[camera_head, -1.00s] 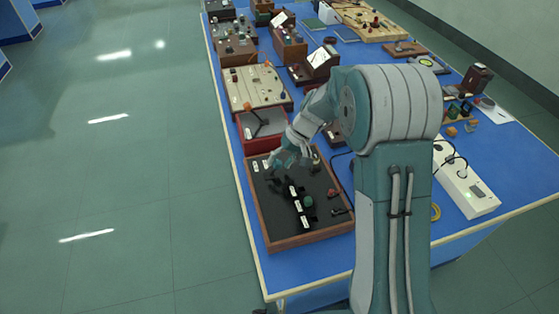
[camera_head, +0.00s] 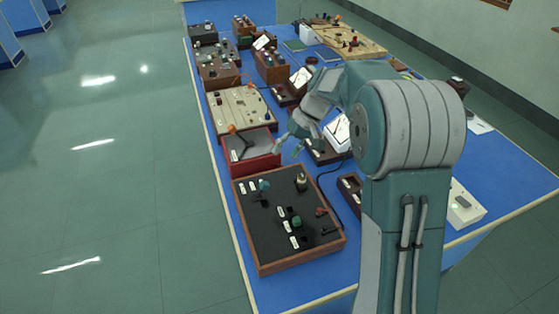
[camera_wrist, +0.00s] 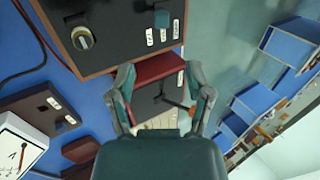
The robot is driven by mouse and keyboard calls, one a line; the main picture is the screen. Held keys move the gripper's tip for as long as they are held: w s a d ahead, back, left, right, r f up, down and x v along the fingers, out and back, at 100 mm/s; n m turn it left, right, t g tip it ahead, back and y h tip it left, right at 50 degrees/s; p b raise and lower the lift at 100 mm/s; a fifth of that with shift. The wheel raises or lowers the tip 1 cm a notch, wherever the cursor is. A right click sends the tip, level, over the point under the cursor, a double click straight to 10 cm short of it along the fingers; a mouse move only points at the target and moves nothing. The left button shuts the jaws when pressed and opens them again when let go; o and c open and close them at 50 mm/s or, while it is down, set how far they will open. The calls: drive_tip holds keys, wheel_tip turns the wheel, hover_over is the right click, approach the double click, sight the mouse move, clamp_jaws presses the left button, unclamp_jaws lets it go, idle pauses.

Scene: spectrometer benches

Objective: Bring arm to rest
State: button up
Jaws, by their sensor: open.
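My gripper (camera_head: 291,146) is in the head view at the end of my bent arm, raised beside the right end of a red box with a grey top (camera_head: 250,152). It is open, and nothing shows between its fingers. In the wrist view my gripper (camera_wrist: 164,76) has its two fingers spread apart, with the red box (camera_wrist: 155,70) behind them. A wood-framed black panel (camera_head: 262,242) lies on the near end of the blue bench, apart from the gripper. It carries small knobs and white labels.
A pale wooden board (camera_head: 238,108) with pegs and several instrument boxes stand farther along the blue bench (camera_head: 330,285). A white-faced meter (camera_head: 338,132) and dark cables lie near my arm. A white power strip (camera_head: 465,205) is at the right. The floor at left is clear.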

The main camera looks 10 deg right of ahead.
drive_tip(key=shift+r, duration=0.15)
idle(0.3)
drive_tip(key=s+d+r+m+t+h, duration=0.1)
drive_tip(key=s+d+r+t+h, duration=0.15)
drive_tip(key=s+r, duration=0.95)
drive_tip(key=s+d+f+t+h, duration=0.1)
drive_tip(key=s+t, duration=0.1)
drive_tip(key=s, duration=0.6)
drive_tip(key=s+d+f+m+t+h, duration=0.1)
drive_tip(key=s+t+h, duration=0.1)
drive_tip(key=s, duration=0.6)
drive_tip(key=shift+s+f, duration=0.15)
drive_tip(key=shift+s, duration=0.05)
